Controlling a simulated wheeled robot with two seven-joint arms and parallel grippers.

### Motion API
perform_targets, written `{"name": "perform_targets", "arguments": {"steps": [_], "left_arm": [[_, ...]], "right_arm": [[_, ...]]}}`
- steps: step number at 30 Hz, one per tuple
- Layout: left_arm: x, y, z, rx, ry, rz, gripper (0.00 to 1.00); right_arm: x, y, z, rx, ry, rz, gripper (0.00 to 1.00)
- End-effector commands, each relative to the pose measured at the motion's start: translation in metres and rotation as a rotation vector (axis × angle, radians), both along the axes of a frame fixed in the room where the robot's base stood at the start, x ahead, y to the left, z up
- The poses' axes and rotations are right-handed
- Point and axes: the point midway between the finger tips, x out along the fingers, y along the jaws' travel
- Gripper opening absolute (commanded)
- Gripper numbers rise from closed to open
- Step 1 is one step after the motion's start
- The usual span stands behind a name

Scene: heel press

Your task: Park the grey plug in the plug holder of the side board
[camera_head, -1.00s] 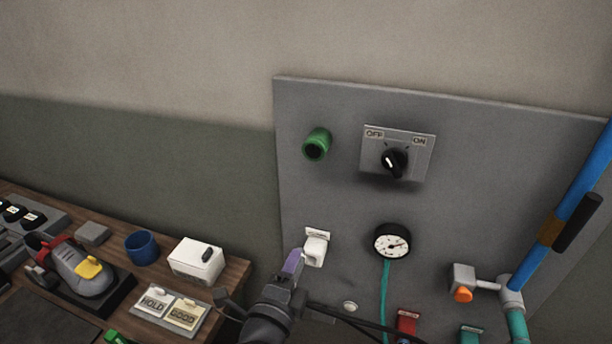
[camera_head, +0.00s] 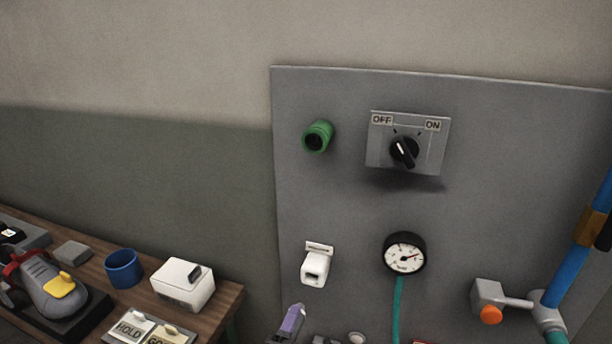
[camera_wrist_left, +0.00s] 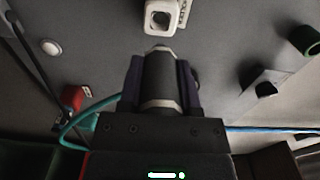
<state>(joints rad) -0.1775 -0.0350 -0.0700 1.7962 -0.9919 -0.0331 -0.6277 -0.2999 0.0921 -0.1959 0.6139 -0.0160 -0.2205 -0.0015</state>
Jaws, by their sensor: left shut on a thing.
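My left gripper (camera_head: 291,324) shows only as a purple fingertip at the bottom edge of the head view. In the left wrist view it is shut on the grey plug (camera_wrist_left: 158,78), a dark grey cylinder with lighter ends between the two fingers. The plug is not visible in the head view. The plug holder, which looks to be the white block (camera_head: 315,268) with a dark square hole and a small label above, is on the grey side board (camera_head: 350,215). It also shows in the left wrist view (camera_wrist_left: 153,23), beyond the plug's tip and apart from it. My right gripper is not in view.
On the board are a green round fitting (camera_head: 318,135), an OFF/ON switch (camera_head: 405,150), a gauge (camera_head: 404,254) with a teal hose, and an orange-tipped valve (camera_head: 490,300) beside a blue pipe. A wooden bench (camera_head: 95,265) stands at left.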

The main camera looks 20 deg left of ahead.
Motion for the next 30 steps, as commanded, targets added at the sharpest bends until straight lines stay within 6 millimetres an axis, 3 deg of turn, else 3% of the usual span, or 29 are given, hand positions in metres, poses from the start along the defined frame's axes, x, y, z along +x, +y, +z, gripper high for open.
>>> {"name": "perform_targets", "arguments": {"steps": [8,30], "left_arm": [[0.001,0.0,0.001,0.0,-0.002,-0.001,0.0],[0.042,-0.002,0.0,0.0,-0.002,-0.001,0.0]], "right_arm": [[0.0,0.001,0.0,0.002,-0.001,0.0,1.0],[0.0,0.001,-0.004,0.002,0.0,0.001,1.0]]}}
